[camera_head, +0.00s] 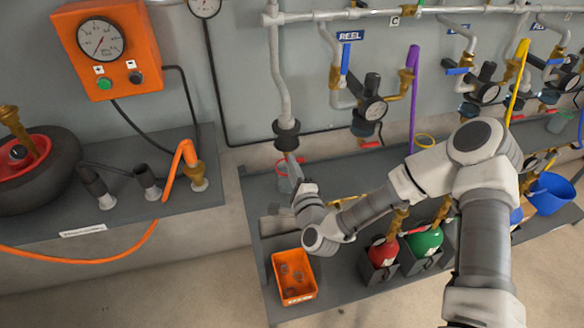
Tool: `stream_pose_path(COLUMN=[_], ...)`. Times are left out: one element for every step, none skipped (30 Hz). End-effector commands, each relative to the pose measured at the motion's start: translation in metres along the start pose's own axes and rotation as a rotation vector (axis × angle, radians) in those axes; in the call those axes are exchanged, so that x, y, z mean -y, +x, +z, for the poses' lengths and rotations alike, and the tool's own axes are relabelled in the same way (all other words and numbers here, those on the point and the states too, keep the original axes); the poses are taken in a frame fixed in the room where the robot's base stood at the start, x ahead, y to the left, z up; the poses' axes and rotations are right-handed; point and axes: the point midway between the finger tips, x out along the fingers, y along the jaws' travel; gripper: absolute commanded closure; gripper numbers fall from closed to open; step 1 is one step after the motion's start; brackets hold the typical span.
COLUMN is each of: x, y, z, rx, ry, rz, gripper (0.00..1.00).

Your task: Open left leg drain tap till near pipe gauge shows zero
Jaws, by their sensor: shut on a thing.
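The left leg is a pale grey pipe (279,75) that runs down the wall to a dark fitting (286,134) at its lower end. My gripper (292,163) is just below this fitting, shut on the drain tap, which my fingers mostly hide. How far the tap is turned cannot be told. A clear cup with a red rim (283,183) stands beneath, partly behind my gripper. A round gauge (205,4) on the wall at the top is cut by the picture edge. Another gauge (371,107) sits by the REEL valve. Their needles are too small to read.
An orange box with a dial (101,38) hangs at upper left above a grey shelf (90,221). Several coloured valve handles and hoses line the wall to the right.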

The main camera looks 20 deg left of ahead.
Motion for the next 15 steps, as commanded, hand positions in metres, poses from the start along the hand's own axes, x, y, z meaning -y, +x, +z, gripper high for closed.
stream_pose_path(x=[-0.0016,-0.0015,-0.0015,-0.0016,-0.0016,-0.0015,-0.0013,-0.0012,-0.0013,-0.0013,-0.0014,-0.0014,-0.0014,-0.0013,-0.0012], y=[-0.0003,-0.0003,-0.0003,-0.0004,-0.0004,-0.0004,-0.0004,-0.0004,-0.0004,-0.0005,-0.0005,-0.0006,-0.0006,-0.0006,-0.0007], z=[-0.0003,-0.0003,-0.0004,-0.0005,-0.0006,-0.0007,-0.0006,-0.0006,-0.0005,-0.0005,-0.0005,-0.0005,-0.0006,-0.0006,-0.0007], rx=[0.0,0.0,0.0,0.0,0.0,0.0,-0.001,-0.001,-0.001,-0.001,-0.001,-0.001,-0.001,-0.001,-0.001], ry=[-0.04,-0.064,-0.093,-0.113,-0.133,-0.156,-0.174,-0.19,-0.209,-0.223,-0.234,-0.25,-0.26,-0.268,-0.278], rz=[0.001,0.001,0.001,0.001,0.001,0.001,0.001,0.001,0.001,0.001,0.001,0.001,0.002,0.002,0.002], gripper=[1.0,1.0,1.0,1.0,1.0,1.0,1.0,1.0,1.0,1.0,1.0,1.0,1.0,1.0,1.0])
